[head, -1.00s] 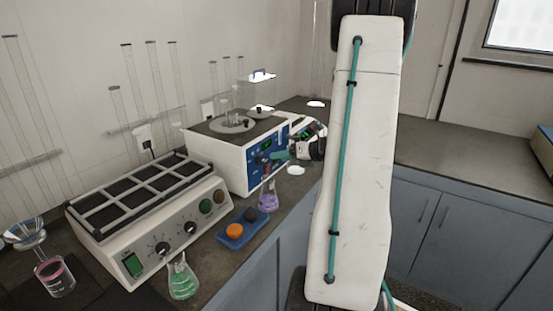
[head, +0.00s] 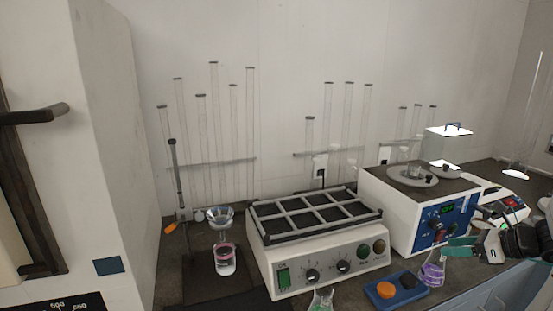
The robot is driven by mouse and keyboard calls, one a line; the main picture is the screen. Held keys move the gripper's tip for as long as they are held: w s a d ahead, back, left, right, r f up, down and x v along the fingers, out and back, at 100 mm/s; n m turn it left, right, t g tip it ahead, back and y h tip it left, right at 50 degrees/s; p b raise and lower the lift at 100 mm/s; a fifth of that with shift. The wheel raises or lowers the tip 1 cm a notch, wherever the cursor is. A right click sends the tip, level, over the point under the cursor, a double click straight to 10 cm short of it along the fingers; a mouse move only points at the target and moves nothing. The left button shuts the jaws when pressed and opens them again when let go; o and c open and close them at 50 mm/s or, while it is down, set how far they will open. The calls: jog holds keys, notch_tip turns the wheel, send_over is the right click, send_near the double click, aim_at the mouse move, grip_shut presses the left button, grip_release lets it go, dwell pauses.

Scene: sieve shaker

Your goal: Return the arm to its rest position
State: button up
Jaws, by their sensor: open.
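My arm shows only at the right edge of the head view, where its dark wrist part (head: 523,240) is cut off by the frame. My gripper (head: 462,246), with teal fingers, is open and seems empty. It hangs in front of the blue control panel of the white sieve shaker (head: 405,222), above the flask with purple liquid (head: 432,273). I cannot tell whether it touches anything. The rest of the arm is out of view.
A shaker with a black rack top (head: 315,215) stands mid-counter. A blue tray (head: 397,290) with orange and dark pieces, a green flask (head: 320,300) and a beaker with pink liquid (head: 225,260) stand nearby. A tall white cabinet (head: 110,130) is at left.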

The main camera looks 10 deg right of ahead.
jog(key=s+a+r+n+g+h, duration=0.2)
jog(key=s+a+r+n+g, duration=0.1)
jog(key=a+n, duration=0.7)
jog(key=s+a+r+n+g+h, duration=0.2)
jog(key=s+a+r+n, duration=0.4)
jog(key=a+n, duration=0.5)
jog(key=s+a+r+n+g+h, duration=0.2)
jog(key=s+a+n, duration=0.4)
jog(key=a+n, duration=0.4)
notch_tip(320, 180, up, 3)
jog(key=shift+s+a+f+n+g, duration=0.2)
jog(key=shift+s+a+n+g, duration=0.15)
jog(key=shift+a+g, duration=0.6)
